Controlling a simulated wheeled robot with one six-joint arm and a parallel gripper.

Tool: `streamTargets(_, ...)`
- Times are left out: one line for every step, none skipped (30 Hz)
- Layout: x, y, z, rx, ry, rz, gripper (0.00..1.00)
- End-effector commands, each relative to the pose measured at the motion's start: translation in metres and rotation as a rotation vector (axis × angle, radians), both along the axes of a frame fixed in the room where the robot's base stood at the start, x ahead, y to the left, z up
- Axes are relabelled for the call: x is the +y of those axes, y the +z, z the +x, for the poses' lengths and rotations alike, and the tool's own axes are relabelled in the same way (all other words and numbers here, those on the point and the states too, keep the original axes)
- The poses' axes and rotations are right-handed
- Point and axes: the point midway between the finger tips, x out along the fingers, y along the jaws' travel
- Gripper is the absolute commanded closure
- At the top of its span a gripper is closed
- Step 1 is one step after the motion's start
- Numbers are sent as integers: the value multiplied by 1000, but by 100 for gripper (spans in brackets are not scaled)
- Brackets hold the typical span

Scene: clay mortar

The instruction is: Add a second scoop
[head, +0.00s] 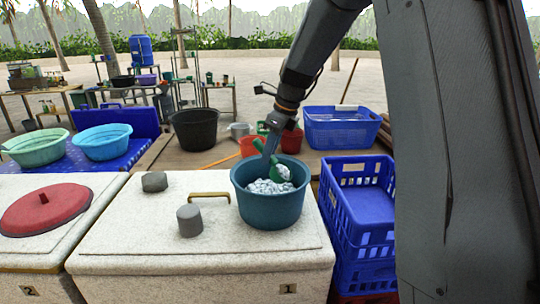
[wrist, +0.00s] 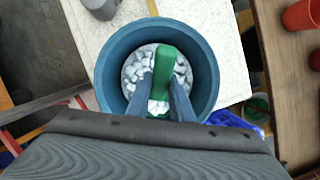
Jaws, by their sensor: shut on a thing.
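A round teal-blue tub (head: 243,207) stands on the right part of the white speckled box lid marked 1. White and grey lumps (head: 262,187) lie in it, and they also show in the wrist view (wrist: 133,76). My gripper (head: 268,158) reaches down into the tub's opening from above. It is shut on a green scoop (head: 258,146), which is tilted over the tub. Pale lumps show at the scoop's lower end (head: 284,172). In the wrist view the green scoop (wrist: 165,60) lies between my fingers, inside the tub's rim (wrist: 112,62).
Stacked blue crates (head: 362,240) stand close at the right. Behind are a black tub (head: 194,130), a red bucket (head: 291,140) and a blue basket (head: 342,130). A red lid (head: 45,212) is at left.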

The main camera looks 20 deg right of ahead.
Motion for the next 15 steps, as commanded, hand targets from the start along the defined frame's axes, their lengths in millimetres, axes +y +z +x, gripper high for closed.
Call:
streamTargets(0,8,0,-2,1,0,100)
streamTargets(0,11,0,-2,1,0,100)
streamTargets(0,15,0,-2,1,0,100)
streamTargets(0,18,0,-1,0,0,100)
streamTargets(0,21,0,-1,0,0,100)
streamTargets(0,25,0,-2,-1,0,100)
streamTargets(0,28,0,-2,-1,0,100)
streamTargets(0,31,0,-2,-1,0,100)
streamTargets(5,31,3,19,8,-26,100)
streamTargets(7,32,5,35,9,-46,100)
streamTargets(8,34,6,50,8,-67,100)
streamTargets(10,37,8,70,7,-98,100)
streamTargets(12,38,9,90,9,-119,100)
streamTargets(14,40,11,107,9,-141,100)
streamTargets(16,44,12,128,6,-173,100)
